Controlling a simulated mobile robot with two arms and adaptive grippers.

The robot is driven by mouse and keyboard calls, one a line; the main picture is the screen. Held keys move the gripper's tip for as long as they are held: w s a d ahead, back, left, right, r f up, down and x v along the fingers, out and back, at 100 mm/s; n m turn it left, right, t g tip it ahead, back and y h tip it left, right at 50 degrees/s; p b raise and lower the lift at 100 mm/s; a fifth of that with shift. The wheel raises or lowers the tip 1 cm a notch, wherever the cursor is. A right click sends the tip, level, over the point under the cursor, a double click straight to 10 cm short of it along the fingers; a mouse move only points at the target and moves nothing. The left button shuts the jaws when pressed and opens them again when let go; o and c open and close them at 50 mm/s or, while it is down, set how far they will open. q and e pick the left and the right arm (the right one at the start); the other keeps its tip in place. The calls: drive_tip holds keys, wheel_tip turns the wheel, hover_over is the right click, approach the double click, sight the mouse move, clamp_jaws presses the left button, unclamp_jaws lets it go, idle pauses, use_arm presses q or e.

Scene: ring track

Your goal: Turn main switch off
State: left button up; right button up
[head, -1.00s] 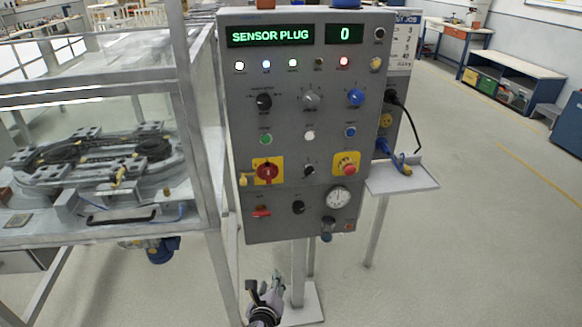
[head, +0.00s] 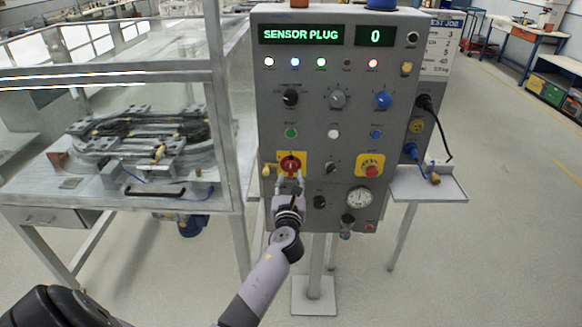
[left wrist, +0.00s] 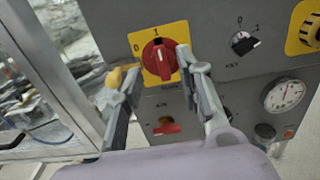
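The main switch (head: 291,162) is a red rotary knob on a yellow plate, low on the left of the grey control panel. In the left wrist view the red knob (left wrist: 160,60) has the marks 0 and 1 above it, and its raised handle looks roughly upright, towards the 1. My left gripper (head: 290,179) is at the panel just below the knob. Its fingers are apart, one on each side of the knob, and hold nothing; I cannot tell whether they touch it. My right gripper is out of view.
A yellow padlock-like piece (left wrist: 121,76) hangs left of the switch, close to the left finger. A red air lever (left wrist: 167,126) sits below. The yellow-plated emergency stop (head: 370,167) is to the right. A glass-walled frame (head: 225,120) stands left of the panel (head: 350,60).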

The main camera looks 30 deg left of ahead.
sight(291, 165)
use_arm(q)
drive_tip(key=x, duration=0.6)
drive_tip(key=shift+w+a+b, duration=0.2)
drive_tip(key=shift+w+b, duration=0.05)
drive_tip(key=shift+b, duration=0.05)
clamp_jaws()
